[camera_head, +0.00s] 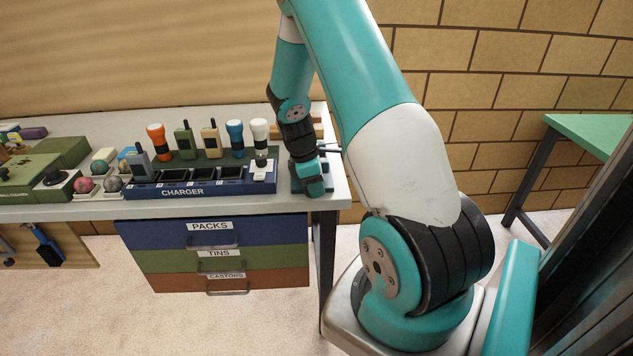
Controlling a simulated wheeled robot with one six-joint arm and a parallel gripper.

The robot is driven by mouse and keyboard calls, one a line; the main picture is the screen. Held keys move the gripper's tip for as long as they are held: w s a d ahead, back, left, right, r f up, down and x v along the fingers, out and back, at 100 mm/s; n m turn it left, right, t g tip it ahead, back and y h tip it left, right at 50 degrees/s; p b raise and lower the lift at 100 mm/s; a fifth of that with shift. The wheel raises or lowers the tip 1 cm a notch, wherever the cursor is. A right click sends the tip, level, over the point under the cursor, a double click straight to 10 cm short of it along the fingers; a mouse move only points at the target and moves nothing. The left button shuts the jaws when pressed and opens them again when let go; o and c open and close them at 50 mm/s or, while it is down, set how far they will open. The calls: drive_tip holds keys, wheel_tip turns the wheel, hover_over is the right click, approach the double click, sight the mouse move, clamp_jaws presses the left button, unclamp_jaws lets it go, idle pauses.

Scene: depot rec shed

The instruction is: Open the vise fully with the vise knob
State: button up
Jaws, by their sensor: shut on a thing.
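My arm reaches over to the right end of the workbench (70,208), with my gripper (314,188) low above the bench top, just right of the charger. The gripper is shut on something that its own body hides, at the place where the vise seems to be. Only small dark bluish parts of what looks like the vise (327,178) show beside the gripper. A thin dark rod sticks out to the right of my wrist. I cannot make out the knob or how far apart the vise jaws are.
A blue charger (182,193) stands left of my gripper, with several radios and torches behind it. Labelled drawers (213,233) hang below. Green cases and balls lie farther left. A green table (590,135) stands at right. Bench space by the gripper is narrow.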

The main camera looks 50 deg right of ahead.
drive_tip(key=shift+w+a+r+g+h+p, duration=0.1)
drive_tip(key=shift+g+h+p, duration=0.3)
drive_tip(key=shift+g+h, duration=0.15)
drive_tip(key=shift+w+a+r+g+h+p, duration=0.1)
drive_tip(key=shift+g+h+p, duration=0.3)
drive_tip(key=shift+g, duration=0.25)
drive_tip(key=g+h, duration=0.1)
drive_tip(key=g+h+p, duration=0.1)
drive_tip(key=shift+w+a+f+g, duration=0.1)
drive_tip(key=shift+a+f+g, duration=0.05)
drive_tip(key=shift+g, duration=0.25)
drive_tip(key=shift+w+f+g+h, duration=0.1)
drive_tip(key=shift+f+g+h, duration=0.05)
drive_tip(key=shift+g+h, duration=0.75)
drive_tip(key=shift+a+g+h+b, duration=0.1)
drive_tip(key=shift+g+h+b, duration=0.25)
drive_tip(key=shift+g+h, duration=0.4)
drive_tip(key=shift+w, duration=0.1)
drive_tip(key=o, duration=0.9)
drive_tip(key=shift+o, duration=0.2)
